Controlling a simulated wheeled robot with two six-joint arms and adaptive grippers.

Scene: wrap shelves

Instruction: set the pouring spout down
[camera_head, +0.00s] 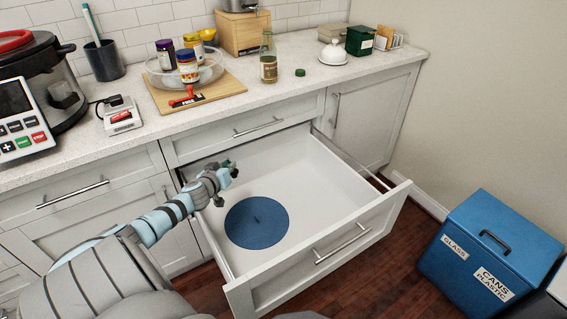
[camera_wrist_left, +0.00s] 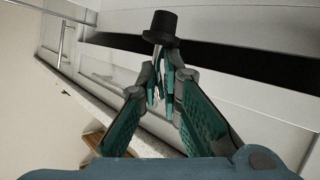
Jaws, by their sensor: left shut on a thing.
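My left gripper (camera_head: 228,170) is above the back left part of the open drawer (camera_head: 310,180), close to the cabinet front. In the left wrist view, my left gripper (camera_wrist_left: 160,82) is shut on the pouring spout (camera_wrist_left: 160,27). The spout shows a black, wide-rimmed top beyond the fingertips, with a thin shiny part between the fingers. In the head view the spout is too small to tell apart from the fingers. My right gripper is not in view.
A round blue mat (camera_head: 257,222) lies in the drawer; the drawer's right side is clear. The counter holds a glass bottle (camera_head: 268,62), a green cap (camera_head: 300,72), a cutting board (camera_head: 205,98) and a glass bowl (camera_head: 208,72) with jars. A blue bin (camera_head: 490,250) stands right.

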